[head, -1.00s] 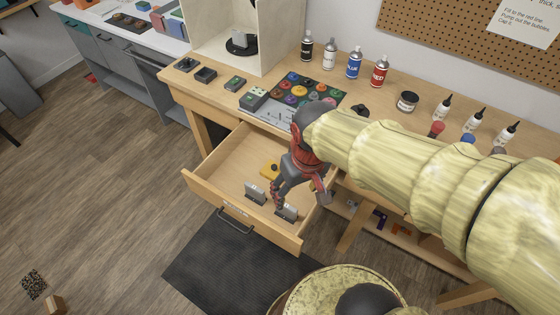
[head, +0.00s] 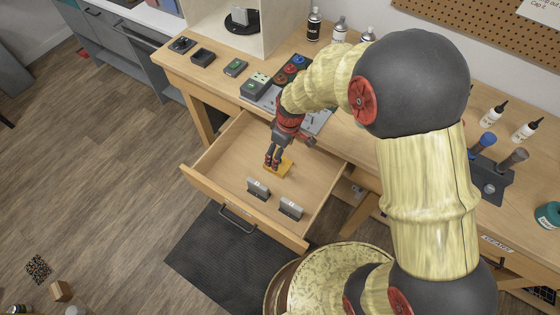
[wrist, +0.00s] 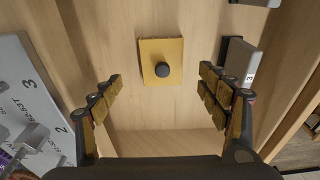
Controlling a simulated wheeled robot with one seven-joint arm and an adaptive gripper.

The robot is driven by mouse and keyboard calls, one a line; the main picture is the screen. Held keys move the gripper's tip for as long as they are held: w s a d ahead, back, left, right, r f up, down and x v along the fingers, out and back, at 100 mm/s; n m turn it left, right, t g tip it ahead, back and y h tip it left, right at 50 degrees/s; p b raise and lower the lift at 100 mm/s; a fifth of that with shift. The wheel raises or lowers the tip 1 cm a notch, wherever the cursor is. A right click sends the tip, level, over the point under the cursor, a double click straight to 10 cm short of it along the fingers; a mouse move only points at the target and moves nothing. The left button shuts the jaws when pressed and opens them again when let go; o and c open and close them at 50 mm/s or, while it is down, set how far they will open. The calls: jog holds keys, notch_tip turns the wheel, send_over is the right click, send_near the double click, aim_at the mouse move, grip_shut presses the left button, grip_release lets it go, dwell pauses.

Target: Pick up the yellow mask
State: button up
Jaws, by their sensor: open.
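The yellow mask (head: 284,169) is a flat yellow plate lying on the floor of the open drawer (head: 232,159). In the wrist view the yellow mask (wrist: 152,58) shows whole, with a round dark knob (wrist: 162,69) on it. My gripper (head: 271,164) is over the drawer, and in the head view its fingers cover part of the mask. In the wrist view my gripper (wrist: 160,82) is open and empty, with one finger on each side of the mask and clear of it. I cannot tell the exact height of the fingertips above the mask.
Two small grey blocks with dark bases (head: 258,189) (head: 291,208) stand in the drawer near its front. One grey block (wrist: 242,62) is close to my right finger in the wrist view. The drawer walls surround the space. A bench with spray cans (head: 314,25) stands behind.

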aim_at(285, 163)
jog(key=f+b, duration=0.1)
jog(key=f, duration=0.4)
jog(key=a+f+b, duration=0.1)
jog(key=f, duration=0.1)
jog(key=shift+w+f+b, duration=0.15)
jog(key=shift+f+b, duration=0.05)
jog(key=shift+b, duration=0.1)
jog(key=shift+c, duration=0.2)
jog(key=c, duration=1)
